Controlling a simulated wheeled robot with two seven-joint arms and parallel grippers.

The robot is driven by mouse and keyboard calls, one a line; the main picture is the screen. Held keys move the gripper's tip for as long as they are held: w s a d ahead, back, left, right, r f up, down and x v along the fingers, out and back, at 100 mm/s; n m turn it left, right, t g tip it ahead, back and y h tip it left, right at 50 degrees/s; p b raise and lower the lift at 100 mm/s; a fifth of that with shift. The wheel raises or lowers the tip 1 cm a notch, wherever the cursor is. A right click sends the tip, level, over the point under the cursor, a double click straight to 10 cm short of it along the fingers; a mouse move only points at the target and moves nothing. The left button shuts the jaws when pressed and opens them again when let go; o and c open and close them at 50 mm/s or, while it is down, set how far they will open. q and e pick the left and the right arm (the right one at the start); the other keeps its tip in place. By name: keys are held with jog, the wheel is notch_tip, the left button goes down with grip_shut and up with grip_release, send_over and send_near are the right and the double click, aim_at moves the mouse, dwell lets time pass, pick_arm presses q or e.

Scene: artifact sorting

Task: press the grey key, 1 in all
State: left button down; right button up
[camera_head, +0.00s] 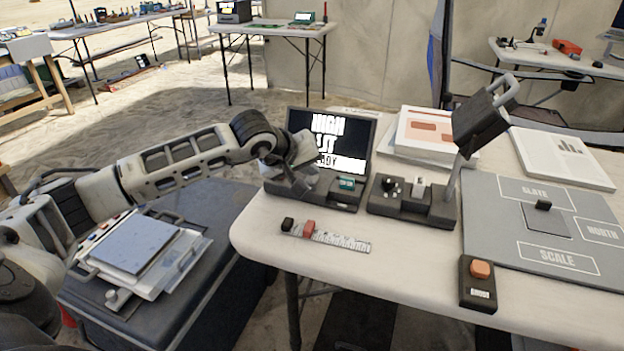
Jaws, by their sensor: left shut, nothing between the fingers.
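A dark device with an upright screen (357,136) stands at the back left of the white table. Its screen shows white lettering, partly covered by my left arm. A teal key (347,183) shows on the right part of its base. My left gripper (301,188) is shut and empty, pointing down over the left part of the base. I cannot make out a grey key; that part of the base is largely hidden by the gripper. Whether the fingertips touch the base I cannot tell. My right gripper is not in view.
A dark stand with a tilted head (484,118) is right of the device. A scale strip (340,241) with black and red blocks lies in front. A grey labelled mat (490,230) and an orange-button box (478,284) are at right. The table's front middle is clear.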

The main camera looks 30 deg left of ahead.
aim_at(309, 181)
pick_arm(q)
jog(key=shift+f+b, duration=0.5)
jog(key=shift+b, duration=0.1)
dwell(0.5)
jog(key=shift+r, duration=0.1)
jog(key=shift+r+p, duration=0.5)
jog(key=shift+r, duration=0.3)
jog(key=shift+r+p, duration=1.55)
jog(key=shift+r, duration=1)
